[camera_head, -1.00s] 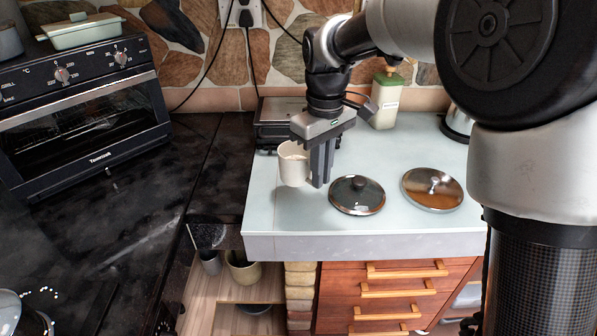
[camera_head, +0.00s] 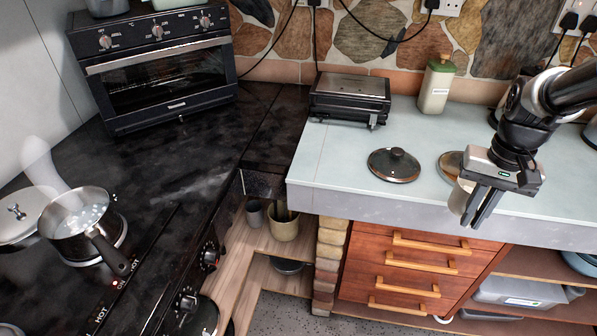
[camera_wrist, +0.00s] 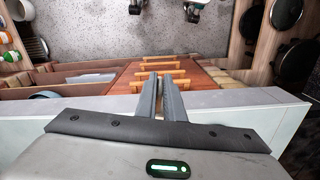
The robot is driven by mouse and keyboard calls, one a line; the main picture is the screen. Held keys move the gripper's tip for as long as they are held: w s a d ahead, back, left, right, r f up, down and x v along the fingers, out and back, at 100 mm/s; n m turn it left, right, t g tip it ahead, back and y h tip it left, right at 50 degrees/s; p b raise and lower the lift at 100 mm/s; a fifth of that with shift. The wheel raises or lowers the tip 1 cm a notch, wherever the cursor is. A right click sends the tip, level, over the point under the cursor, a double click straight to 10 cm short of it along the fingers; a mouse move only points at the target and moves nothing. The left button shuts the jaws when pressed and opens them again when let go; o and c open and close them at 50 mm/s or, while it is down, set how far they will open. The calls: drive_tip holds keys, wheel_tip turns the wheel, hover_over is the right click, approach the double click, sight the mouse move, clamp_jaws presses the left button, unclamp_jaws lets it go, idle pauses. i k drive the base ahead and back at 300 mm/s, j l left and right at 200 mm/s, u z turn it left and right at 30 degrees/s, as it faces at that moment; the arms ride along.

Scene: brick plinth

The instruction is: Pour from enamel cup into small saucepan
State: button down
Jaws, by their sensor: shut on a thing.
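The cream-white enamel cup (camera_head: 459,198) shows in the head view, partly hidden behind my gripper (camera_head: 475,221). My gripper is shut on the cup and holds it at the front edge of the pale counter. The cup looks upright; its contents are hidden. The wrist view shows the gripper fingers (camera_wrist: 161,100) close together, with the cup not visible there. The small steel saucepan (camera_head: 72,225) stands on the black hob at the far left, well away from my gripper. Steam rises by it, and pale bubbly liquid shows inside. Its dark handle points toward the lower right.
A lidded pot (camera_head: 22,222) stands left of the saucepan. An oven (camera_head: 160,75) is at the back, with a black grill (camera_head: 350,97) on the counter (camera_head: 335,160). A glass lid (camera_head: 393,165) and another lid (camera_head: 448,161) lie there. The dark hob's middle is clear.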

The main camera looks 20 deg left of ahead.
sight(83, 223)
drive_tip(key=u, duration=0.4)
drive_tip(key=i+l+u, duration=0.1)
drive_tip(key=u, duration=0.35)
drive_tip(key=l+u, duration=0.15)
drive_tip(key=u, duration=0.25)
drive_tip(key=l+u, duration=0.1)
drive_tip(key=u, duration=0.35)
drive_tip(key=l+u, duration=0.15)
drive_tip(key=u, duration=0.25)
drive_tip(key=i+l+u, duration=0.1)
drive_tip(key=l+u, duration=0.15)
drive_tip(key=u, duration=0.2)
drive_tip(key=l+u, duration=0.2)
drive_tip(key=u, duration=0.25)
drive_tip(key=l+u, duration=0.4)
drive_tip(key=l, duration=0.2)
drive_tip(key=i+j+u, duration=0.1)
drive_tip(key=j+u, duration=0.35)
drive_tip(key=j, duration=0.45)
